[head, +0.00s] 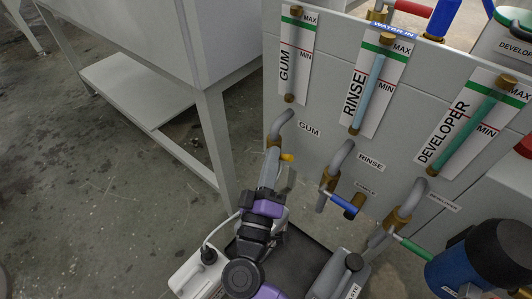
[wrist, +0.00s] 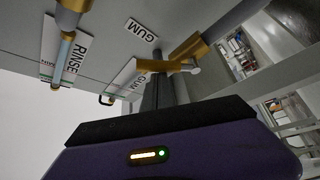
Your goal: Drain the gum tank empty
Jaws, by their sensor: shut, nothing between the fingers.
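The gum gauge (head: 297,55) on the grey panel shows a plain grey tube with no coloured column that I can make out. Below it, the GUM drain pipe (head: 282,122) bends down to a brass valve with a yellow handle (head: 287,157). My gripper (head: 271,168) is shut and empty, just below this valve; it hides the lower pipe. In the wrist view, the shut fingers (wrist: 165,90) point up at the brass valve (wrist: 190,47) and its yellow handle (wrist: 160,66). I cannot tell whether they touch it.
The rinse valve (head: 344,205) has a blue handle; the developer valve (head: 415,250) has a green one. A white table (head: 213,120) stands left; open floor lies beyond.

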